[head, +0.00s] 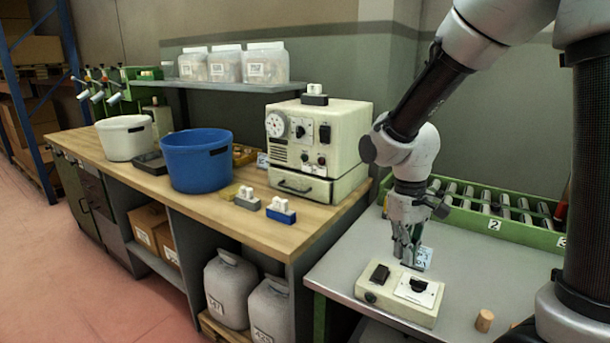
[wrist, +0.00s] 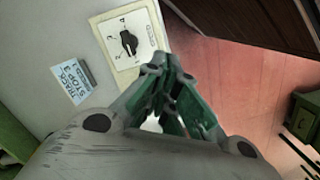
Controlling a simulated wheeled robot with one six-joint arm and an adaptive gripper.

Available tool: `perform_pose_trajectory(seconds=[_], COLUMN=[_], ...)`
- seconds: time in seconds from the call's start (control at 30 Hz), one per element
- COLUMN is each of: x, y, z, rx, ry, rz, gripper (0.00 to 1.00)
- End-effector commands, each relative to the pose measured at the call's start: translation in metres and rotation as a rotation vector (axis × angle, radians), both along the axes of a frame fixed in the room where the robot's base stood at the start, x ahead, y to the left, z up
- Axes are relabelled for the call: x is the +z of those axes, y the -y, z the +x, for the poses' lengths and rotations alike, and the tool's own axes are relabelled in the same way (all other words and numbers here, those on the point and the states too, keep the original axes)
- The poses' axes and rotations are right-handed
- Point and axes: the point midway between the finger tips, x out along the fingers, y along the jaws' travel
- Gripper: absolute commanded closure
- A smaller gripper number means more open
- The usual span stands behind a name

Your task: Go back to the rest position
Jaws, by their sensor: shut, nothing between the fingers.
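My gripper (head: 405,257) points down just above and behind the small cream control box (head: 399,293) on the grey table, at the right in the head view. Its fingers are shut with nothing between them. In the wrist view, my gripper (wrist: 172,75) shows its closed green-grey fingers at the middle. The control box with its black rotary knob (wrist: 129,42) is at the upper left there. I cannot tell whether the fingertips touch the box.
A cork stopper (head: 484,320) stands right of the control box. A green roller rack (head: 490,205) runs along the back. The wooden bench (head: 235,225) at left holds a blue bucket (head: 197,160), a white bucket (head: 125,138) and a cream machine (head: 318,150).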

Motion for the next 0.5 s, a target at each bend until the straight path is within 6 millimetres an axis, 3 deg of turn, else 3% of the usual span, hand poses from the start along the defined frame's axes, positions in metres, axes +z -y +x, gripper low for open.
perform_pose_trajectory(seconds=[0.2, 0.5], x=[0.059, 0.119], y=[0.042, 0.092], z=[-0.044, -0.105], rx=[-0.099, -0.251], ry=[0.076, 0.273], rz=[0.025, 0.069], gripper=[1.00, 1.00])
